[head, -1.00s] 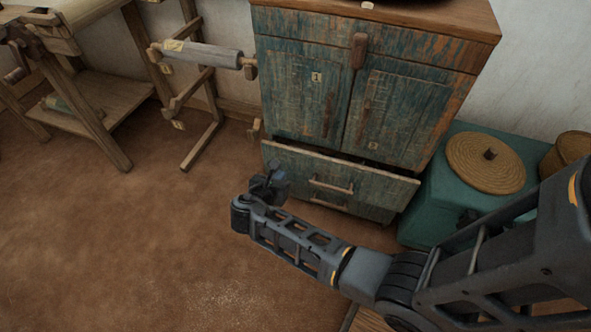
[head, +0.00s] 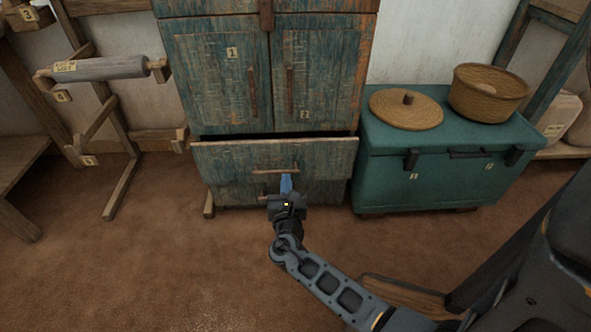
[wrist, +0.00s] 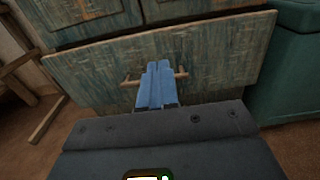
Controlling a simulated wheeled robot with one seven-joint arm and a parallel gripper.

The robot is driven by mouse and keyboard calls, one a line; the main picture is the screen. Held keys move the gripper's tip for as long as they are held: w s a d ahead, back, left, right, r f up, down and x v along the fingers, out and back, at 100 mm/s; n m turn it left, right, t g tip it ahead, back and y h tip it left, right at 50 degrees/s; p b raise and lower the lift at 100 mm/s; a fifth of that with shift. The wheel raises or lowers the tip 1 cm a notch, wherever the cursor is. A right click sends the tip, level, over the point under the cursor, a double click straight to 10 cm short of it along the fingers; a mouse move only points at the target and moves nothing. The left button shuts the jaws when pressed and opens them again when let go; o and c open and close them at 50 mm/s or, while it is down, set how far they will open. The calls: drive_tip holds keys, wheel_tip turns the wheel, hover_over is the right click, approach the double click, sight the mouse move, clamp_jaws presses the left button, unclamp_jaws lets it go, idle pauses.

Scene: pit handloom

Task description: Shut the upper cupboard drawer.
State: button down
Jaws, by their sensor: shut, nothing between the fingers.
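The upper drawer (head: 225,163) of the worn blue-green cupboard (head: 210,85) stands partly open, with a dark gap above its front. Its wooden bar handle (head: 262,171) runs across the middle of the front. My gripper (head: 287,180) is shut and empty, with its blue fingers in front of the drawer at the handle. In the wrist view the shut fingers (wrist: 158,68) overlap the middle of the handle (wrist: 181,75) on the drawer front (wrist: 215,62). I cannot tell whether they touch it. The lower drawer (head: 235,194) shows below, partly behind my gripper.
A teal chest (head: 440,185) stands close to the cupboard's right, bearing a round woven lid (head: 406,112) and a basket (head: 488,98). A wooden stand with a grey roller (head: 110,68) is at the left. The brown floor in front (head: 130,265) is mostly clear.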

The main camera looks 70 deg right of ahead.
drive_tip(key=b, duration=0.4)
approach(286, 144)
drive_tip(key=x, duration=0.7)
